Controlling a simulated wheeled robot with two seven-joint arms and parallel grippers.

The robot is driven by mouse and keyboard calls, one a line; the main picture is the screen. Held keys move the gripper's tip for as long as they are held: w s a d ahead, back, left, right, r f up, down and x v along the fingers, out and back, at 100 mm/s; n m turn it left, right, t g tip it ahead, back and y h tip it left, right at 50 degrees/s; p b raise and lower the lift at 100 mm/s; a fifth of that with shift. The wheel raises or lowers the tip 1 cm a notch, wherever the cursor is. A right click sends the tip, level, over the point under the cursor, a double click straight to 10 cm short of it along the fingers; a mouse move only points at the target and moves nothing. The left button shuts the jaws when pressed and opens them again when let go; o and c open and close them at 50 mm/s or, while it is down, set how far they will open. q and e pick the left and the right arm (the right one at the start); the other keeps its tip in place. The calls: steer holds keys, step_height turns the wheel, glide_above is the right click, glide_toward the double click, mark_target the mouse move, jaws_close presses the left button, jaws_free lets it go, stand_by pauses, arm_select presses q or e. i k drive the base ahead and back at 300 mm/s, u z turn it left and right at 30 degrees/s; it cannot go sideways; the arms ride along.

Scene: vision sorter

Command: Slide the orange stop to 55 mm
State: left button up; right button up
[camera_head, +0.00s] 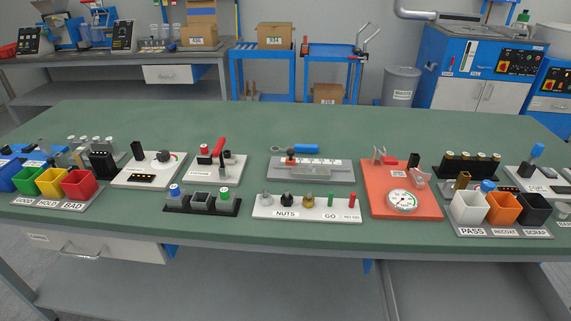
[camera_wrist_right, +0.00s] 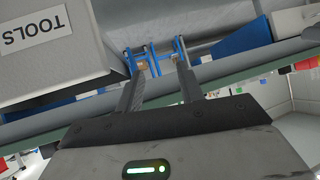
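A grey fixture plate (camera_head: 340,178) lies at the middle of the green bench in the head view. It carries a light rail with small marks, too small to read. A small red-orange block with a dark knob (camera_head: 291,158) sits near the rail's left end and looks like the stop. My right gripper (camera_wrist_right: 157,72) shows only in the right wrist view, with its two fingers apart and nothing between them. It is away from the fixture, which that view does not show. My left gripper is in neither view.
A blue-handled tool (camera_head: 296,148) lies just behind the rail. A white NUTS/GO rack (camera_head: 262,208) stands in front, and an orange gauge plate (camera_head: 380,206) to the right. The bench behind is clear. A TOOLS-labelled box (camera_wrist_right: 90,62) is near my right gripper.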

mark_target(290, 162)
steer(key=k, duration=1.25)
steer(key=u, duration=1.05)
steer(key=i, duration=1.25)
steer(key=z, duration=2.15)
steer(key=i, duration=0.5)
steer(key=u, duration=0.05)
